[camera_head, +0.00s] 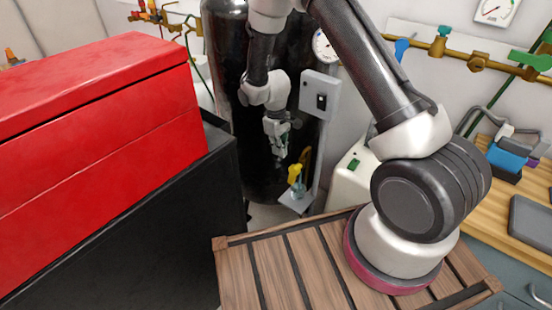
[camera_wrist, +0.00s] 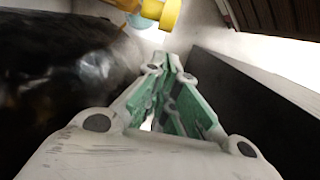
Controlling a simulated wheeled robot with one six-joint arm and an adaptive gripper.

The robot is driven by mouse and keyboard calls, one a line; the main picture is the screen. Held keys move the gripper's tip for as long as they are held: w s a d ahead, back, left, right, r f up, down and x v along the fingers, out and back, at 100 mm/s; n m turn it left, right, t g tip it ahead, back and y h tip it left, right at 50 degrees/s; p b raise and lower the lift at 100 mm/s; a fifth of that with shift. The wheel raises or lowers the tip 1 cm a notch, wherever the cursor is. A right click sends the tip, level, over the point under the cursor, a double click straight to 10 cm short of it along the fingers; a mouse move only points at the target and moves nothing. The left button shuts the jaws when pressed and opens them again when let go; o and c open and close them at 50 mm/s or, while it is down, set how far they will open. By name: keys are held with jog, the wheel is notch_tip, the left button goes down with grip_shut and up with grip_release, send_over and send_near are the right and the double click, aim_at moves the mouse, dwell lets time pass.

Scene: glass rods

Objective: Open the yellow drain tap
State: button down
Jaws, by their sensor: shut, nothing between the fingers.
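The yellow drain tap (camera_head: 295,173) sits low beside the black tank, above a small white bracket. In the wrist view its yellow part (camera_wrist: 160,11) shows at the top edge, partly cut off, ahead of my fingertips. My gripper (camera_head: 281,155) hangs pointing down, just above and slightly left of the tap in the head view. In the wrist view my gripper (camera_wrist: 172,62) has its green-padded fingers together at the tips, with nothing between them. I see no contact between the fingers and the tap.
The black tank (camera_head: 228,80) stands behind my gripper. A grey switch box (camera_head: 319,96) is mounted right of it. A red box (camera_head: 100,110) on a black cabinet (camera_head: 150,240) fills the left. A white container (camera_head: 352,178) stands right of the tap.

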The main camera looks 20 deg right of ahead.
notch_tip(320, 180, down, 10)
jog(key=d, duration=0.1)
jog(key=shift+s+r, duration=0.15)
jog(key=shift+s, duration=0.3)
jog(key=shift+s+d+f, duration=0.4)
jog(key=shift+s+f, duration=0.05)
jog(key=shift+s, duration=0.1)
jog(key=shift+r, duration=0.1)
notch_tip(320, 180, up, 11)
jog(key=w+a, duration=0.1)
jog(key=w, duration=0.1)
jog(key=shift+a, duration=0.2)
dwell(0.4)
jog(key=shift+w, duration=0.1)
